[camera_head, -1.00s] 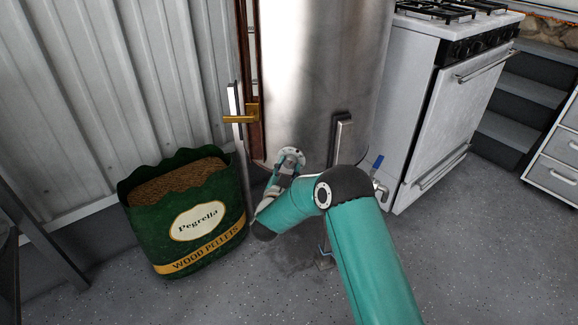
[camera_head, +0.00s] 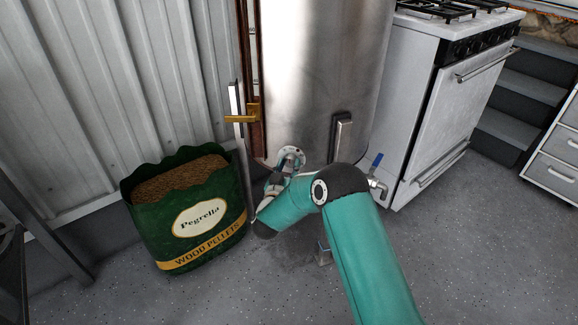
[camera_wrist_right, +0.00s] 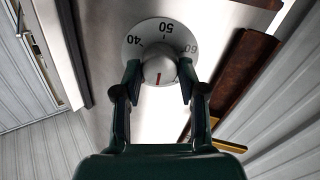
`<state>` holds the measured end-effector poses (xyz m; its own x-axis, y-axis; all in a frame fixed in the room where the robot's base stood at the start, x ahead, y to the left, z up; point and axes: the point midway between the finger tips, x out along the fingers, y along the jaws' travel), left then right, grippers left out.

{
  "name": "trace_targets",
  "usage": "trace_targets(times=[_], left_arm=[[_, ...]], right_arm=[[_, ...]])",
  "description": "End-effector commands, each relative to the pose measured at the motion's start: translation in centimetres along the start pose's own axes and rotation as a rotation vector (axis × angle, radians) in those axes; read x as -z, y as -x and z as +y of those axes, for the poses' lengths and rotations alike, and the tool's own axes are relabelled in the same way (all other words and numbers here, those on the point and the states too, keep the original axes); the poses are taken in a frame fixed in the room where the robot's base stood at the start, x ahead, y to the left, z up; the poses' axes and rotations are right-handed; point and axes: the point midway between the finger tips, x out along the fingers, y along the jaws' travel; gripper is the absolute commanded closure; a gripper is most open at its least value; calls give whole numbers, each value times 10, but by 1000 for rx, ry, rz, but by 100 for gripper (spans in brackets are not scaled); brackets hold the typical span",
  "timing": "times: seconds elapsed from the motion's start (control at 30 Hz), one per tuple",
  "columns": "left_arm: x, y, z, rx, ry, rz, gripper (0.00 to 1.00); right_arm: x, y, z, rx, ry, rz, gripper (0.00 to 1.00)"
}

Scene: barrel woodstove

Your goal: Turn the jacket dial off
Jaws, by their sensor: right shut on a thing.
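The jacket dial shows in the right wrist view as a pale round scale (camera_wrist_right: 134,46) marked 40, 50 and 60, with a grey round knob (camera_wrist_right: 158,66) at its middle. A red line on the knob points toward the bottom of the picture, away from the numbers. My right gripper (camera_wrist_right: 159,76) has its two fingers closed on opposite sides of the knob. My left gripper is in neither view.
A green pellet bag (camera_head: 200,223) stands left of my arm. A valve with a blue handle (camera_head: 376,161) sticks out at the cylinder's lower right, close to my forearm. A white stove (camera_head: 425,120) stands to the right. The floor at front right is clear.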

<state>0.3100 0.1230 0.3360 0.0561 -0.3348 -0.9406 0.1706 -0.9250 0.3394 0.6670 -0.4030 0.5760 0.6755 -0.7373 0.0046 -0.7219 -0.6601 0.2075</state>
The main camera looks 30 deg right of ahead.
Motion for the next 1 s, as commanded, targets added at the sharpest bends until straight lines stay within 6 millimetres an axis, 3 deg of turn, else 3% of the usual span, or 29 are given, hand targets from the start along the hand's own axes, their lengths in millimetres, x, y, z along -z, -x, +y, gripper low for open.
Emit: trace_targets(times=[0.03, 0.3, 0.33, 0.47, 0.8, 1.0], left_arm=[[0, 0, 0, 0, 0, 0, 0], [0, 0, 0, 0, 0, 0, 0], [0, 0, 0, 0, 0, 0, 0], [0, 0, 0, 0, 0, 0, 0], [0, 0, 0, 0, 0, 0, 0], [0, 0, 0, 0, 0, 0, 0]], right_arm=[[-8, 4, -4, 13, 10, -16, 94], [-8, 3, -4, 11, 9, -17, 94], [-8, 3, -3, 11, 9, -17, 54], [-6, 3, -3, 9, 7, -13, 34], [-3, 2, -1, 3, 3, -7, 34], [-3, 21, -1, 5, 4, -8, 34]])
